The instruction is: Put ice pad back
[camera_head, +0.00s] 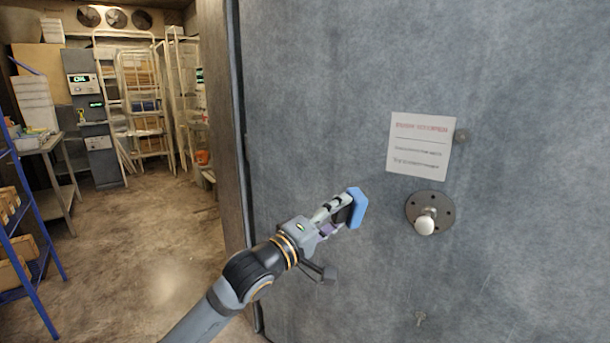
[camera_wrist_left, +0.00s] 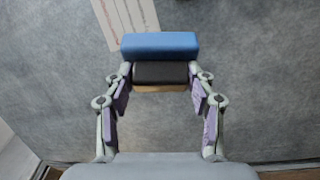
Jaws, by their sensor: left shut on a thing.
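My left gripper (camera_head: 338,217) is shut on a blue-topped block with a dark layer under it, which I take to be the ice pad (camera_head: 358,207). It holds the pad up in front of a large grey wall or door panel (camera_head: 320,110). In the left wrist view the pad (camera_wrist_left: 160,45) sits between the fingertips of the left gripper (camera_wrist_left: 160,80), blue face outward, with the dark layer and a thin tan strip nearer the fingers. My right gripper is not in view.
A round metal plate with a knob (camera_head: 430,212) and a paper notice (camera_head: 420,145) are on the grey panel, right of the pad. At left, an open doorway shows a room with wire racks (camera_head: 142,100), a table (camera_head: 45,145) and blue shelving (camera_head: 35,230). The room's middle floor is clear.

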